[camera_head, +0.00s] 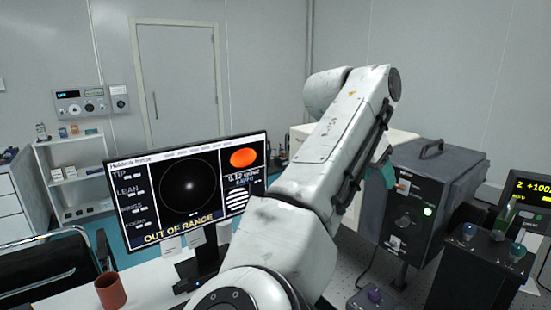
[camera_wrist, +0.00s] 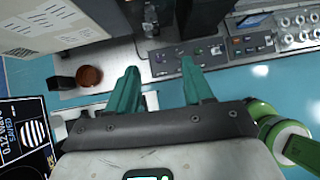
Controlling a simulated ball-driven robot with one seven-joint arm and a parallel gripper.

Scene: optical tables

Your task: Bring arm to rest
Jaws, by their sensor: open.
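My arm rises through the middle of the head view, with its elbow high and its upper links in front of the bench. My gripper (camera_wrist: 159,66) shows in the wrist view as two teal fingers, parallel and well apart, with nothing held between them. In the head view only a bit of teal shows beside the arm, in front of a dark instrument box (camera_head: 432,190); the rest is hidden. In the wrist view a bench with equipment and a control panel (camera_wrist: 188,58) lies beyond the fingertips.
A monitor (camera_head: 187,190) reading "OUT OF RANGE" stands left of my arm. A brown cup (camera_head: 110,291) is on the white desk, with a black chair (camera_head: 50,270) beside it. Dark devices (camera_head: 478,270) crowd the right. In the wrist view, green rounded parts (camera_wrist: 285,135) lie near the gripper's right.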

